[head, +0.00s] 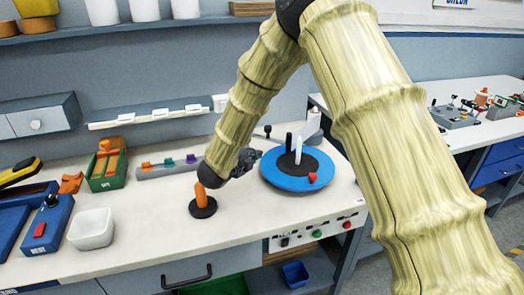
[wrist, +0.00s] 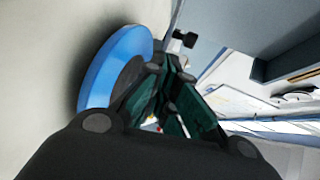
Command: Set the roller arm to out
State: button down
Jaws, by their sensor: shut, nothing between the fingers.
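A blue disc (head: 280,180) with a dark centre lies on the white bench. A white upright piece (head: 298,151), a black upright piece (head: 288,142) and a red knob (head: 312,178) stand on or at it. I cannot tell for sure which part is the roller arm. My gripper (head: 252,157) is just left of the disc's back-left edge, low over the bench, partly hidden by my own wrist. It is shut and empty. In the wrist view my gripper (wrist: 168,118) has dark green fingers, and the disc (wrist: 105,75) lies left of them. A dark knob (wrist: 185,39) shows beyond.
An orange handle (head: 201,192) on a black base stands left of my wrist. A white bin (head: 91,229), a blue box (head: 47,226) and a green tray (head: 107,170) lie farther left. A black ball-topped piece (head: 267,130) is behind the disc. The front middle bench is clear.

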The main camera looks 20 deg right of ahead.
jog(key=p, duration=0.3)
send_near(273, 141)
jog(key=x, duration=0.5)
jog(key=shift+f, duration=0.3)
jog(key=shift+w+d+p, duration=0.45)
jog(key=shift+w+d, duration=0.15)
jog(key=shift+w, duration=0.05)
jog(key=shift+w+f+y+b, duration=0.1)
jog(key=shift+f+y+b, duration=0.05)
jog(key=shift+y+b, duration=0.2)
